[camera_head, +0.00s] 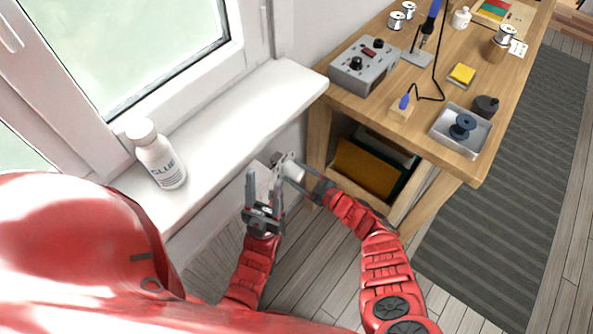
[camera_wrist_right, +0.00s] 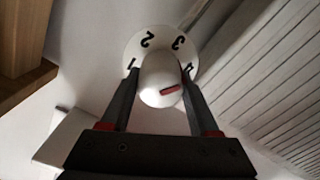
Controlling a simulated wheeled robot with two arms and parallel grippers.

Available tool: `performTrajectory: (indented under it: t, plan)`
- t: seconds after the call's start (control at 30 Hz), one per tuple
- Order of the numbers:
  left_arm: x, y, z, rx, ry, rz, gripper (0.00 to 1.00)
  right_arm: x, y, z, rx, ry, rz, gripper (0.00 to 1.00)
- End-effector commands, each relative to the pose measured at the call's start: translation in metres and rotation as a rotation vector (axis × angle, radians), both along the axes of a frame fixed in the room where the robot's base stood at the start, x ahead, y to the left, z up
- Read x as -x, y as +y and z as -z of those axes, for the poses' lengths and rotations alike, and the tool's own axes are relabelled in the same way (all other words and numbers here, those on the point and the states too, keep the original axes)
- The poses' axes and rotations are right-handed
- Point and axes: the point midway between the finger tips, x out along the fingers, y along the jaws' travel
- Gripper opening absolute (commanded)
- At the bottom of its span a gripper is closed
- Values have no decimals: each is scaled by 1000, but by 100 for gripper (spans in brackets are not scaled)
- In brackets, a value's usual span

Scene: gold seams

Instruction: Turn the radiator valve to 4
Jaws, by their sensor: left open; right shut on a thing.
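The radiator valve has a white knob (camera_wrist_right: 160,75) in front of a pale round dial (camera_wrist_right: 152,40) with the black numbers 1, 2, 3 and 4. A short red mark on the knob slants slightly up toward the right, its right end below the 4. In the head view the white valve (camera_head: 293,171) sits low by the wall under the sill. My right gripper (camera_wrist_right: 160,72) is shut on the knob, one finger on each side; it also shows in the head view (camera_head: 301,173). My left gripper (camera_head: 264,184) is open and empty, left of the valve and close to it.
The white window sill (camera_head: 230,118) above holds a glue bottle (camera_head: 160,158). A wooden workbench (camera_head: 435,100) stands to the right with a grey control box (camera_head: 364,66), a tray (camera_head: 444,136) and tools. Its leg is close to my right gripper. Open floor lies below.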

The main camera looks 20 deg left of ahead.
Motion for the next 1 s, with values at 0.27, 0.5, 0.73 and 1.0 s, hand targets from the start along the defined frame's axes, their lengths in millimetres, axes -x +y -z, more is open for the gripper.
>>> performTrajectory:
  t: [0.27,0.5,0.73,1.0]
  plan:
    - [0,0,-1,0,0,0,50,-2,-1,-1,-87,229,2,6]
    - [0,0,1,0,0,0,50,-2,-1,0,-138,377,2,6]
    - [0,0,3,0,0,0,50,-2,0,0,-167,457,0,6]
    - [0,0,3,0,0,0,50,-1,0,0,-178,490,-1,6]
